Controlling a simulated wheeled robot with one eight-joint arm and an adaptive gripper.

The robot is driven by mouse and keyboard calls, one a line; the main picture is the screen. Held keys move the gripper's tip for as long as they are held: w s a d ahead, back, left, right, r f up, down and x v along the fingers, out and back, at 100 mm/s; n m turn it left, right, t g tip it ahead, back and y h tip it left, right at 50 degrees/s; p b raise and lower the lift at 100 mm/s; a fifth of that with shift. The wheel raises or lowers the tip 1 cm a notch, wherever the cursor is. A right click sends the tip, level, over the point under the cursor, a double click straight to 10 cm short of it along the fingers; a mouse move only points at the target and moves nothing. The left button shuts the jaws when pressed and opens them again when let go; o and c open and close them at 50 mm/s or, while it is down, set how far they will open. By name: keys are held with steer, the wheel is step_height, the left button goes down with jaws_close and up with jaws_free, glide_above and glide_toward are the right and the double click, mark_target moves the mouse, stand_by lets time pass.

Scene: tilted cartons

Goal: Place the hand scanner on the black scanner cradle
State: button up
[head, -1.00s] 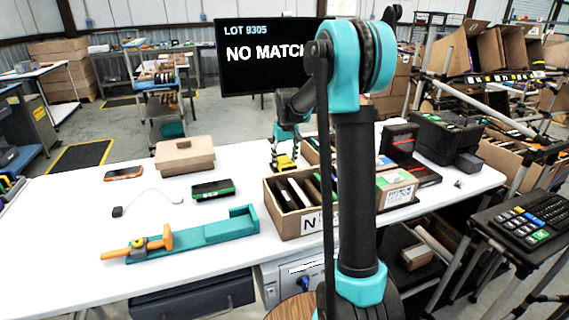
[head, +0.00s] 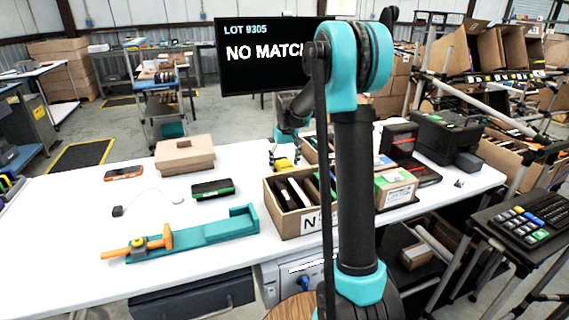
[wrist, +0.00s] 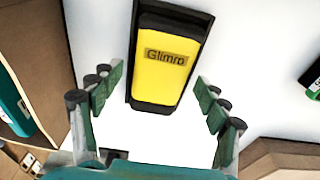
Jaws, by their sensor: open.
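A yellow-faced, black-edged device marked "Glimro" (wrist: 163,58), which looks like the hand scanner, lies at the top middle of the wrist view. A flat black piece (wrist: 203,32), seemingly the scanner cradle, shows beneath and beside it. Whether the device is fully seated cannot be told. My gripper (wrist: 158,80) is open, with its green-padded fingers apart on both sides of the device's near end and clear white table showing between. In the head view my gripper (head: 284,148) is small, above a yellow patch (head: 284,163) behind the box; the cradle is hard to make out there.
An open carton (head: 310,223) of upright items stands close in front. A closed brown box (head: 185,156), a green-black device (head: 212,188), an orange-edged device (head: 123,173) and a teal tray (head: 212,232) are left. A black machine (head: 440,137) stands right.

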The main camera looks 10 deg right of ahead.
mark_target(286, 165)
step_height(286, 165, up, 12)
steer(key=s, duration=0.1)
steer(key=shift+s+d, duration=0.15)
steer(key=shift+s, duration=0.05)
stand_by(0.3)
